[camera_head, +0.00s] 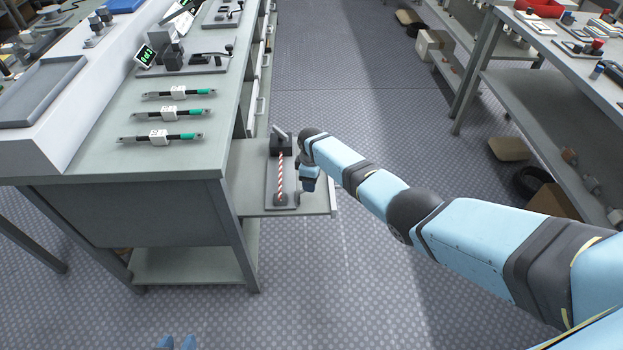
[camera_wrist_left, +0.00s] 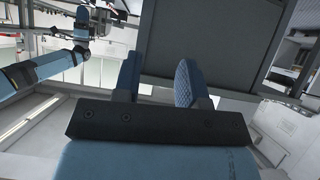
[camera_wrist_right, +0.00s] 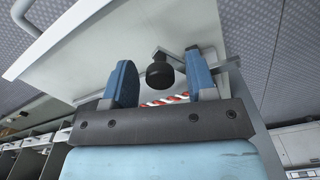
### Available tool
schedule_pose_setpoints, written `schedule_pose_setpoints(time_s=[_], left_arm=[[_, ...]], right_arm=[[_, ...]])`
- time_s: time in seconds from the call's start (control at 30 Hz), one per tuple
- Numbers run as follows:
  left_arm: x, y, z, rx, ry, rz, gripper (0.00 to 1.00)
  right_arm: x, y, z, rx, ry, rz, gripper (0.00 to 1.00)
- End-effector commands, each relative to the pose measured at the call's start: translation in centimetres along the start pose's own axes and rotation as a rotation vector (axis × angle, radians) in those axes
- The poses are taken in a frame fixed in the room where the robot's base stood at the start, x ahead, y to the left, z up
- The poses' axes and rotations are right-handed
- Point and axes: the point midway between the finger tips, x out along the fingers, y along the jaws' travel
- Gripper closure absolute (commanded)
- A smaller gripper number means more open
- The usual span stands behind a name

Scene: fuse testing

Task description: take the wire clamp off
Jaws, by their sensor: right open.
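A grey fixture plate (camera_head: 271,190) sits on the low side shelf and carries a red-and-white striped rod (camera_head: 280,172). A dark block with a short lever (camera_head: 281,145) stands at its far end. I cannot tell for sure which part is the wire clamp. My right gripper (camera_head: 309,182) is just right of the rod, partly hidden by its arm. My left gripper (camera_head: 176,342) is at the bottom edge, fingers apart and empty.
The low shelf (camera_head: 240,195) juts from the workbench (camera_head: 85,166). Several fuse-like parts (camera_head: 165,113) lie on the bench top, with a display (camera_head: 145,55) behind. Another table (camera_head: 515,45) stands at the right. The aisle floor (camera_head: 340,90) between is clear.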

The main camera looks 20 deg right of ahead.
Motion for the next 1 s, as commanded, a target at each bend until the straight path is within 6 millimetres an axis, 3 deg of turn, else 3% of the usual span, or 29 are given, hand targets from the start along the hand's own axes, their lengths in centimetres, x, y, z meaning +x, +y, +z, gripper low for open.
schedule_pose_setpoints(time_s=[0.17,0.4,0.7,1.0], left_arm=[[-0.3,0.0,-0.4,-0.002,-0.001,0.0,0.62],[-1.1,0.0,-1.4,-0.014,-0.013,0.0,0.62],[-1.1,0.0,-1.0,-0.033,-0.036,-0.003,0.62],[-1.0,0.0,-1.1,-0.04,-0.037,-0.005,0.62]], right_arm=[[-1.1,0.0,0.0,0.0,0.001,0.001,0.48],[-6.0,0.0,0.0,0.0,0.002,0.002,0.48],[-11.9,0.0,0.0,-0.001,0.002,0.002,0.48],[-13.8,0.0,0.0,0.0,-0.001,0.0,0.48]])
